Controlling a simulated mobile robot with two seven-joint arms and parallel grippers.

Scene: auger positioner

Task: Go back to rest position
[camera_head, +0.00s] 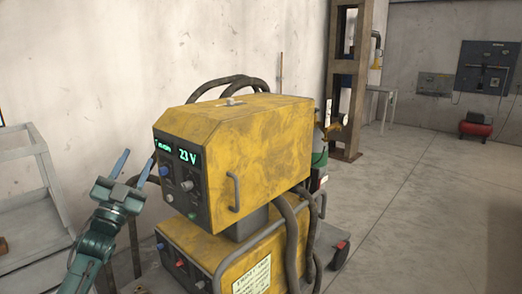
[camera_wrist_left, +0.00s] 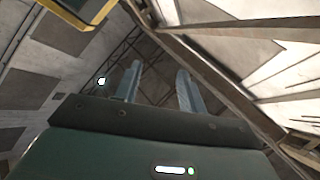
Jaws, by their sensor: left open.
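My left gripper (camera_head: 134,165) is at the lower left of the head view, with its two blue fingers apart and pointing up. Nothing is between the fingers. It is in front of and to the left of the yellow machine's control panel; whether it touches the panel is hard to tell, but a gap seems to show. In the left wrist view the same open fingers (camera_wrist_left: 157,85) point toward the ceiling beams. My right gripper is in neither view.
The yellow welding machine (camera_head: 255,140) shows "23 V" on its panel and stands on a wheeled cart with thick hoses. A grey metal shelf (camera_head: 35,185) is at the left. A red compressor (camera_head: 475,127) is far right. The floor at right is clear.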

